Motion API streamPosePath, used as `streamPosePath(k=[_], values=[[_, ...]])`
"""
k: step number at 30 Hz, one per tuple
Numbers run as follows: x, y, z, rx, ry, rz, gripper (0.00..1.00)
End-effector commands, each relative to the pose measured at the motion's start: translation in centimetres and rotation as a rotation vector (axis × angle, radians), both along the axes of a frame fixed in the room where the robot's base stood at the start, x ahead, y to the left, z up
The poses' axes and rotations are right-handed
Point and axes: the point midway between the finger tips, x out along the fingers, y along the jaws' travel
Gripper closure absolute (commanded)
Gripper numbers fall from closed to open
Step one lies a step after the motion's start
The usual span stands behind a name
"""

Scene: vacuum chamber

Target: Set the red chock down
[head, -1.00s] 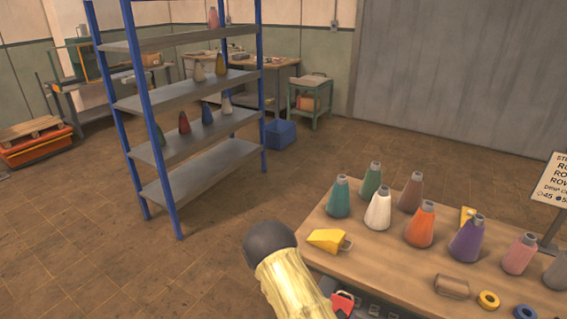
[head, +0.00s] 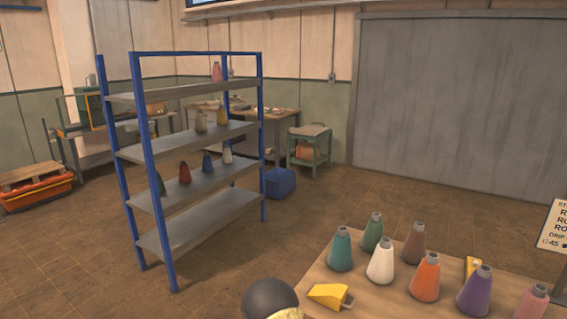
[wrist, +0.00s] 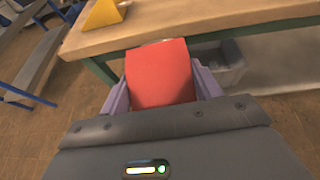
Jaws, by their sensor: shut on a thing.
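The red chock (wrist: 160,75) is in the wrist view, held between the two fingers of my gripper (wrist: 160,84). My gripper is shut on it, just in front of and seemingly below the near edge of the wooden table (wrist: 190,22). The chock looks clear of the tabletop. In the head view the chock and my gripper are out of frame; only part of my arm shows at the bottom edge. The same table (head: 385,300) shows there at the lower right.
A yellow chock (head: 329,295) lies at the table's near left corner. Several coloured cones, including a white one (head: 380,262), stand behind and right of it. A grey bin (wrist: 222,65) sits under the table. A blue-framed shelf (head: 190,180) stands left, with open floor between.

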Motion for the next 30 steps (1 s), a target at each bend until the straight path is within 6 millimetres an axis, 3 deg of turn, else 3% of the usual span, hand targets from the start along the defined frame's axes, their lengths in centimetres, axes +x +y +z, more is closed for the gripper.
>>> streamPosePath(k=[14, 30], values=[[0.1, -0.1, -0.7, -0.004, 0.001, 0.022, 0.72], [0.3, -0.2, -9.1, -0.007, 0.005, 0.411, 0.72]])
